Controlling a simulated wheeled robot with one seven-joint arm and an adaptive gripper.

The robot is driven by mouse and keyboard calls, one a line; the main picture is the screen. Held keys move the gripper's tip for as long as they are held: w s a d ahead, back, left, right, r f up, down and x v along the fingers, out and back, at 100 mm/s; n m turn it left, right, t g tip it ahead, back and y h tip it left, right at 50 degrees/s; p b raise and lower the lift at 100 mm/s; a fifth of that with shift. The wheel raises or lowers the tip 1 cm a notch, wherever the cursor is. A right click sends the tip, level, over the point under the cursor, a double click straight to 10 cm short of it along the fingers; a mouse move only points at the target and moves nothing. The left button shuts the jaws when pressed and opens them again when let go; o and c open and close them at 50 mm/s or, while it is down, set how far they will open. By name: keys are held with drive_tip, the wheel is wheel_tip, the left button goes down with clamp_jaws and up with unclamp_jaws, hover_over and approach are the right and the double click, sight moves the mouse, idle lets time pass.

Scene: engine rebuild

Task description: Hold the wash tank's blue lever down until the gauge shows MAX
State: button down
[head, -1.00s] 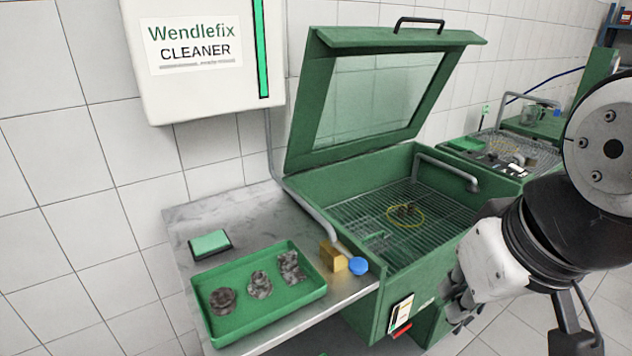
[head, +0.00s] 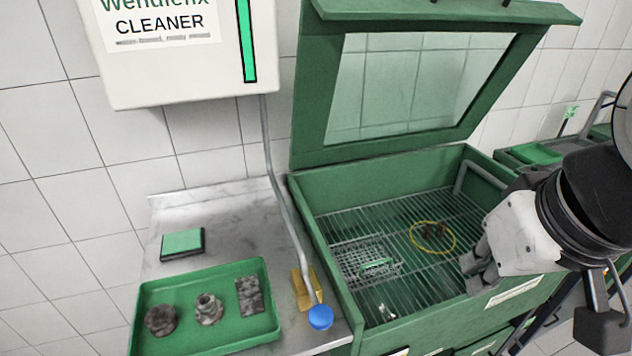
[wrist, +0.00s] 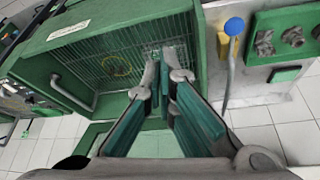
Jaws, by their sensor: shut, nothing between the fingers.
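The green wash tank (head: 325,262) stands with its glazed lid (head: 556,12) open, a wire rack (head: 355,215) inside. The lever's blue round knob (head: 320,317) is at the tank's left, beside a brass block (head: 296,284); it also shows in the wrist view (wrist: 234,26), upper right. My gripper (head: 474,272) is shut and empty over the tank's right front side, well to the right of the knob and apart from it. In the wrist view my fingers (wrist: 165,75) point toward the rack. A vertical green strip (head: 246,40) marks the white cleaner box (head: 180,75); no MAX mark is readable.
A grey pipe (head: 272,165) runs down from the cleaner box. On the rack are a small basket (head: 358,262) and a yellow ring (head: 414,242).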

drive_tip(key=n+g+p, duration=0.5)
drive_tip(key=n+p, duration=0.3)
drive_tip(key=n, duration=1.3)
hover_over(321, 316)
wheel_tip(321, 316, down, 5)
wheel_tip(321, 316, down, 14)
